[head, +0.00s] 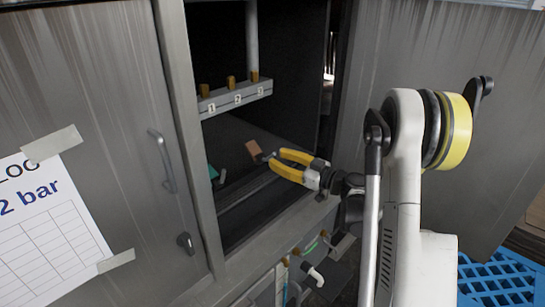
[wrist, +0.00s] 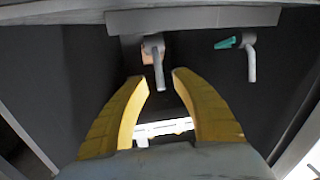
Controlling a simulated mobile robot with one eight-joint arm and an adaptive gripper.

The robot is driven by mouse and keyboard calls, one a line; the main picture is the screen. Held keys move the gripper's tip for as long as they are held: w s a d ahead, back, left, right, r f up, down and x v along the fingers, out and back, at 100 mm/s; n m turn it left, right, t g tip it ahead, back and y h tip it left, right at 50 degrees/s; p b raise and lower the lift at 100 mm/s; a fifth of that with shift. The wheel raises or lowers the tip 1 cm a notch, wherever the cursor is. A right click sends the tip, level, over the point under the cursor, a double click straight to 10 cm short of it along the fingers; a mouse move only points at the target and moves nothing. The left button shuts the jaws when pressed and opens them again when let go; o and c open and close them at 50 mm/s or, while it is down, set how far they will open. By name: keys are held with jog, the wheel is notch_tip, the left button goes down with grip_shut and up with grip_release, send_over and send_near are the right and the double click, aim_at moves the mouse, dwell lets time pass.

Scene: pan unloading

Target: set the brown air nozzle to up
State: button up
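The brown air nozzle has a brown block (head: 254,149) inside the open cabinet in the head view, just beyond my gripper's tips. In the wrist view its grey spout (wrist: 159,68) hangs down in the picture from a tan-brown base (wrist: 150,56). My gripper (head: 276,158) has yellow fingers and is open, with nothing between them. In the wrist view its fingertips (wrist: 158,77) stand to either side of the spout's lower end, in the picture. Whether they touch the spout cannot be told.
A green nozzle (head: 213,172) sits left of the brown one; it shows at right in the wrist view (wrist: 228,43). A numbered bar (head: 236,97) with brown pegs is above. The cabinet's frame (head: 200,150) borders the opening. Pipe fittings (head: 313,275) are below.

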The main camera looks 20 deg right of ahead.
jog(key=v, duration=0.9)
jog(key=shift+s, duration=0.1)
jog(key=s+a+r+m+g+h, duration=0.1)
jog(key=s+a+m+g, duration=0.15)
jog(key=a, duration=0.55)
jog(key=s+a+r+m+g+h, duration=0.1)
jog(key=s+a+g+h, duration=0.1)
jog(key=a+g, duration=0.35)
jog(key=s+a+m+h, duration=0.2)
jog(key=s+h, duration=0.1)
jog(key=s, duration=0.6)
jog(key=s+a+m+h, duration=0.2)
jog(key=s+a+h, duration=0.1)
jog(key=s, duration=0.6)
jog(key=shift+s+r, duration=0.2)
jog(key=shift+s, duration=0.15)
